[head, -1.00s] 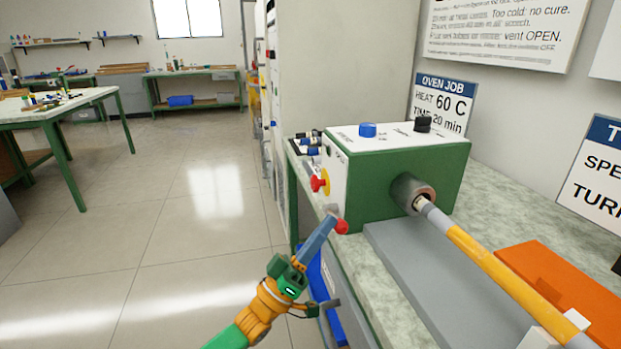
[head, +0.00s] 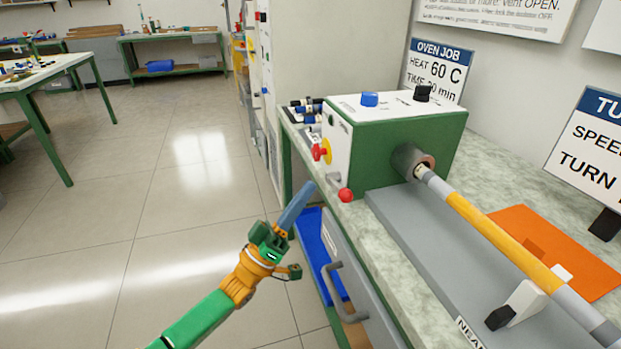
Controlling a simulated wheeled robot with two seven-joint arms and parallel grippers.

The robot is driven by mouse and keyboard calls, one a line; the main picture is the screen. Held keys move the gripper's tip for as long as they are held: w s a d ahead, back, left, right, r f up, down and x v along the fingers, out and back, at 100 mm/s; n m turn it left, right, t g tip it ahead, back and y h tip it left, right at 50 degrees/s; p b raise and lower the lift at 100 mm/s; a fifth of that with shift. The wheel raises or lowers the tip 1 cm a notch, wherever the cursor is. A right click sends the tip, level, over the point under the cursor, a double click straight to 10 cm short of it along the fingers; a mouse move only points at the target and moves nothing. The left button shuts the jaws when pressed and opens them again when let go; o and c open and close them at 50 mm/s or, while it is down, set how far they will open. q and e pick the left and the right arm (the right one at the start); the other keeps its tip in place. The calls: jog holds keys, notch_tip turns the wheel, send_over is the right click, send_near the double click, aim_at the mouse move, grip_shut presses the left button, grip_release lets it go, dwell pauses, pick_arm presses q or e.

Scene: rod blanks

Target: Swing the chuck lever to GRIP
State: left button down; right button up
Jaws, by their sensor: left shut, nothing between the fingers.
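The chuck lever with its red ball knob (head: 346,195) sticks out low on the white front panel of the green machine box (head: 390,150). The knob sits at the panel's lower right. My left gripper (head: 308,188) is shut and empty, its blue-grey fingers pointing up and right, to the left of the knob and apart from it. The chuck (head: 408,160) on the box's right side holds the end of a yellow and grey rod (head: 500,242). No GRIP marking by the lever is readable. My right gripper is not in view.
A red button on a yellow base (head: 321,150) sits above the lever. Blue (head: 369,99) and black (head: 422,93) knobs top the box. A white rod support (head: 525,300) and an orange mat (head: 585,260) lie to the right. A drawer handle (head: 343,290) juts out below.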

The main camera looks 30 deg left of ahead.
pick_arm(q)
jog(key=f+b+v, duration=0.1)
jog(key=v, duration=0.5)
jog(key=shift+w, duration=0.3)
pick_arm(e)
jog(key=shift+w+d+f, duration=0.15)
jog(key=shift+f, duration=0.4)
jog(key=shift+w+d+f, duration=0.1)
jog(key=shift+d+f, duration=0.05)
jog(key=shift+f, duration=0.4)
